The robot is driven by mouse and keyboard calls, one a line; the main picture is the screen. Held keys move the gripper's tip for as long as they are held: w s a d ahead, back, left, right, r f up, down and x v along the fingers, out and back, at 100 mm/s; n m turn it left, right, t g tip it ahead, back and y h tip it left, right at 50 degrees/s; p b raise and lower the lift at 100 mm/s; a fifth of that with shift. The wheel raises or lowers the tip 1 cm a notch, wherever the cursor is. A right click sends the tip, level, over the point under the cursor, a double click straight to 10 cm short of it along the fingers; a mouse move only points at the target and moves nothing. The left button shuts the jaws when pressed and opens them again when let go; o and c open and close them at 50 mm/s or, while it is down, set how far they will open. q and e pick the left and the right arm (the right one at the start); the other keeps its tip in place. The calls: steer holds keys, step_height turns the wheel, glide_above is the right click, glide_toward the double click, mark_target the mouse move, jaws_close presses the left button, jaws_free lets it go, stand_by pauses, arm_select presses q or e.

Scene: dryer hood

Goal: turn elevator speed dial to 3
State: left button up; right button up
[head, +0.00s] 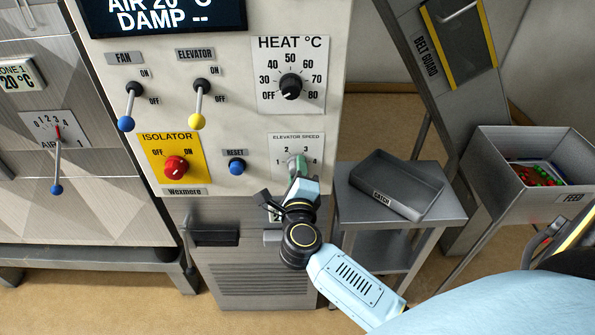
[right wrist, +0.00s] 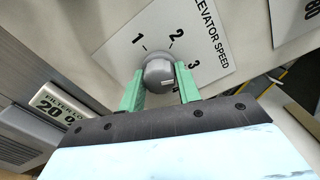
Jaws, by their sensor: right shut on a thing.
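The elevator speed dial (right wrist: 159,74) is a round grey knob on a white plate marked ELEVATOR SPEED (head: 296,138), low on the panel's right side. My right gripper (right wrist: 160,86) has its two green fingers on either side of the knob, shut on it. In the right wrist view the knob's white mark points toward the right finger, below the 3; I cannot tell exactly which number it meets. The 1, 2 and 3 show there. In the head view the right gripper (head: 296,164) covers most of the dial. My left gripper is not in view.
Above the plate is the HEAT dial (head: 291,87). To the left are the blue RESET button (head: 237,167), the red isolator knob (head: 176,168) and two levers. A grey CATCH tray (head: 396,185) stands on a small table at right, near a FEED bin (head: 532,165).

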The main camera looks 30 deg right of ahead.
steer(key=shift+f+m, duration=0.1)
steer(key=shift+m, duration=0.6)
steer(key=o, duration=1)
steer(key=b+v, duration=0.1)
steer(key=v, duration=1.2)
steer(key=shift+s+a, duration=0.15)
